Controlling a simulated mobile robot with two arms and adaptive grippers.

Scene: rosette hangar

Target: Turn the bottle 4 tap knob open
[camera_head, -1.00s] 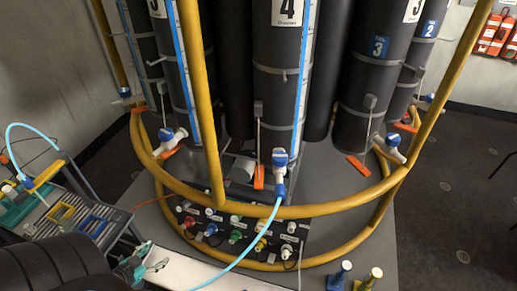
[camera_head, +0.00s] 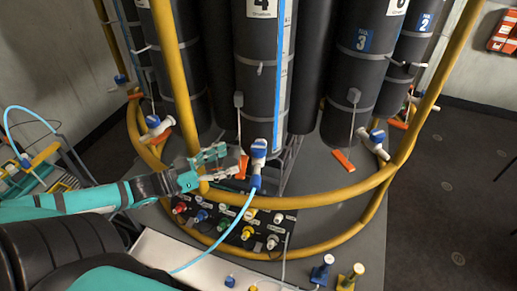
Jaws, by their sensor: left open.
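Bottle 4 (camera_head: 257,100) is the dark tall cylinder in the middle, with a white "4" label at the top. Its tap (camera_head: 259,160) is white at the foot of the bottle, with a blue knob (camera_head: 259,144) on top and a light blue hose (camera_head: 238,221) running down from it. My left gripper (camera_head: 226,160) comes in from the left and is open. Its fingers point right, just left of the tap, with a small gap in the picture. Whether the fingertips are at the tap's depth I cannot tell. My right gripper is not in view.
A yellow ring rail (camera_head: 300,205) runs in front of the bottles, with a yellow upright (camera_head: 176,85) left of bottle 4. A panel of coloured valves (camera_head: 240,232) lies below. Other taps with blue knobs stand left (camera_head: 155,125) and right (camera_head: 376,140).

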